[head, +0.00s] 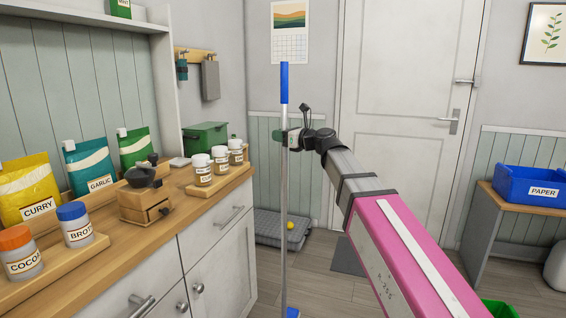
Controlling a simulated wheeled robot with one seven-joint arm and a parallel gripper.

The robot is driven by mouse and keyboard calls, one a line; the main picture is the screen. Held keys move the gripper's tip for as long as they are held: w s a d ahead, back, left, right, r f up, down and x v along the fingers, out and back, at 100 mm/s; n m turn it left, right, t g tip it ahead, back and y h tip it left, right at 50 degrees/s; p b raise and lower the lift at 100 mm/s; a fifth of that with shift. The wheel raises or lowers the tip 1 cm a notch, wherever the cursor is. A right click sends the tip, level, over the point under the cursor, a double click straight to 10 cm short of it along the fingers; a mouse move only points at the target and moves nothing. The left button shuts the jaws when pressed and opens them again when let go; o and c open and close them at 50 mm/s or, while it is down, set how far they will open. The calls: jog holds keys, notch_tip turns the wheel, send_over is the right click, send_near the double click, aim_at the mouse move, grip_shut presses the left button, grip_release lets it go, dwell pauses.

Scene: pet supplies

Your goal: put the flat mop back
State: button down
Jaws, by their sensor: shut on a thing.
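The flat mop stands upright in the head view, with a blue grip at its top and a thin grey pole (284,210). A bit of blue shows at the bottom edge of the picture, and the rest of its lower end is out of view. My gripper (288,138) is shut on the pole a little below the blue grip. My arm reaches to it from the lower right.
A wooden counter (185,192) with jars, a grinder and pouches runs along the left. A hook rail (194,54) hangs on the left wall. A door (405,130) and a blue paper bin (530,187) are right.

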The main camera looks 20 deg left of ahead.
jog(key=w+f, duration=1)
jog(key=w, duration=0.1)
jog(key=shift+f, duration=0.3)
jog(key=c, duration=0.9)
grip_release()
jog(key=shift+c, duration=0.2)
